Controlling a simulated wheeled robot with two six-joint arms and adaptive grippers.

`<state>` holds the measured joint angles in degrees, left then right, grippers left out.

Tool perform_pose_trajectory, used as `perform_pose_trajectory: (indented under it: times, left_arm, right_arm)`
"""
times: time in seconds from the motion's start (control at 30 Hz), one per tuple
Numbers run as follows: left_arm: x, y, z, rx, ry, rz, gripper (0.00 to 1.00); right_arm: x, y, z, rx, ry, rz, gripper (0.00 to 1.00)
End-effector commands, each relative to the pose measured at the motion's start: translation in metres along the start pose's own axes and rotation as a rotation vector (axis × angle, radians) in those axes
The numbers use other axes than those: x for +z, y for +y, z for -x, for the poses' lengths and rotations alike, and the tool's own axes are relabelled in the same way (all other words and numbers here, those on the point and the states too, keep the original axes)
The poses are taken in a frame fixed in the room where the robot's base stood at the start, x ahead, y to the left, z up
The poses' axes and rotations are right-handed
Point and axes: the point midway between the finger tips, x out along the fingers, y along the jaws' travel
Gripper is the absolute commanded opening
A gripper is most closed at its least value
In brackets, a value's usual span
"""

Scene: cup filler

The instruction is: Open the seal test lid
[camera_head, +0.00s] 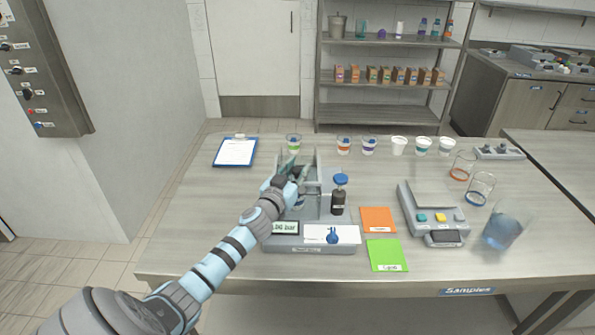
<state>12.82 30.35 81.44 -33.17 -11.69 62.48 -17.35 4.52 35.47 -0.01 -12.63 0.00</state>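The tester with a small display marked in bar (285,227) stands on the table near its front middle, on a grey base (310,248). A grey frame or chamber (312,199) rises from that base. I cannot clearly make out the seal test lid or how far open it is, as my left arm covers part of the chamber. My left gripper (298,165) is at the top of the chamber, with its fingers pointing up and away. Whether it touches the lid or grips anything is unclear. My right gripper is not in view.
A dark bottle with a blue cap (339,195) stands right beside the chamber. An orange card (378,220) and a green card (388,255) lie to the right, then a grey button device (433,215). Several cups stand behind, with a clipboard (235,152) at the left.

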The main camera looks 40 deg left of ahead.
Motion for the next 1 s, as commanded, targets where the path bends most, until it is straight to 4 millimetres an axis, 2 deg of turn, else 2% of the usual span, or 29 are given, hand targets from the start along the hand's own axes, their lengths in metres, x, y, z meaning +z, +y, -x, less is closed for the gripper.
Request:
perform_pose_trajectory:
  times: [0.07,0.33,0.43,0.57,0.8,0.9,1.0]
  left_arm:
    - [0.0,-0.002,0.0,-0.002,0.0,-0.002,0.45]
    - [0.0,-0.002,0.001,-0.002,0.0,-0.003,0.45]
    - [0.001,-0.002,0.007,-0.002,-0.001,-0.005,0.45]
    - [0.001,0.0,0.034,0.003,-0.002,-0.007,0.45]
    - [0.002,0.0,0.098,0.002,-0.004,-0.006,0.45]
    - [0.002,0.0,0.114,0.0,-0.004,-0.005,0.45]
    - [0.001,0.0,0.119,0.0,-0.002,-0.002,0.45]
  right_arm:
    - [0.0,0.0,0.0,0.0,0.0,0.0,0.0]
    - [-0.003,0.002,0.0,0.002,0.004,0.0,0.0]
    - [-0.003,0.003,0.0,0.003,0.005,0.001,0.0]
    - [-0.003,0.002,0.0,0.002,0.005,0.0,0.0]
    - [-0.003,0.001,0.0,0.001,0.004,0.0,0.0]
    - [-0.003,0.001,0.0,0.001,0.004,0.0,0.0]
    - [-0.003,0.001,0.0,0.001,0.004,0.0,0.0]
